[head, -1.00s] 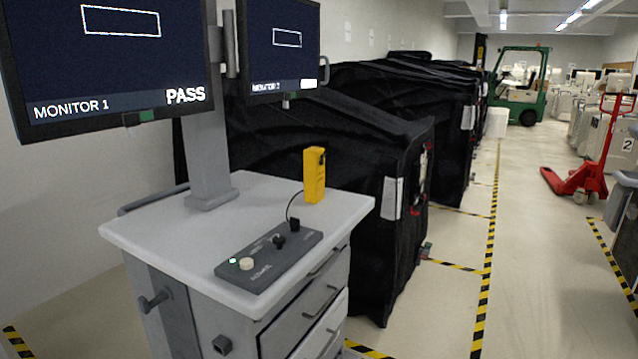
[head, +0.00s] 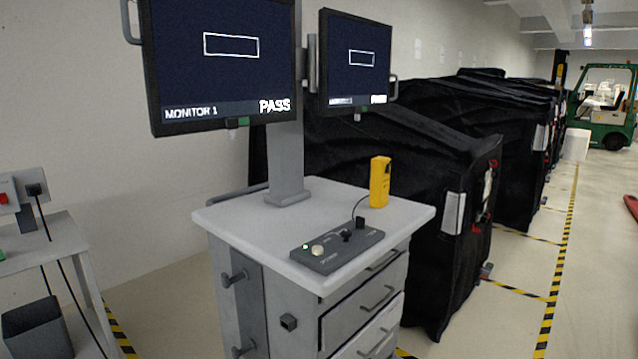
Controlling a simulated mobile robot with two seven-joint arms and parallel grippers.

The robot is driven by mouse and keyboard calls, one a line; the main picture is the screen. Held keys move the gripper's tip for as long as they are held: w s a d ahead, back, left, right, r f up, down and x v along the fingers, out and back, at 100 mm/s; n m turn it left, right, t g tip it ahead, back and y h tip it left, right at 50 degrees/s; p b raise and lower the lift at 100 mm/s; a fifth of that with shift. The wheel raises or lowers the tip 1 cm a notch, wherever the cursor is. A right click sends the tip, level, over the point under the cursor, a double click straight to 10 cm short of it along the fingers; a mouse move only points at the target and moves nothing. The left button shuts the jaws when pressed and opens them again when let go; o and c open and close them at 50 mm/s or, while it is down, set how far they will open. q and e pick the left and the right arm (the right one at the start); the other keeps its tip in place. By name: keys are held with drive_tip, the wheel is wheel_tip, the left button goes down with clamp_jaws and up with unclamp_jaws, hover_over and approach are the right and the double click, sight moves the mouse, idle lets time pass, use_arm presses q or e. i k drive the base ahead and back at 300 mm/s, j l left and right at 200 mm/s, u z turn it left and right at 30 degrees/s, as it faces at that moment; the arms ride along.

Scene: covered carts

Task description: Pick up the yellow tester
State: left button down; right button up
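The yellow tester (head: 380,182) stands upright on the grey top of the drawer cart (head: 245,222), near its back right corner. A black cable runs from it to the dark control box (head: 337,250) lying in front of it. The box has a pale round button, a dark knob and a small green light. Neither of my grippers shows in the head view, and nothing holds the tester.
Two monitors, the left (head: 222,60) and the right (head: 355,65), rise on a post from the cart and read PASS. Black covered carts (head: 400,165) stand behind and to the right. A side table (head: 50,245) is at left.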

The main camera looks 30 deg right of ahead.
sight(380, 181)
drive_tip(key=l+u, duration=0.35)
drive_tip(key=i+l+u, duration=0.1)
drive_tip(key=u, duration=0.25)
drive_tip(key=l, duration=1.9)
drive_tip(key=i+l, duration=0.1)
drive_tip(key=l, duration=1.75)
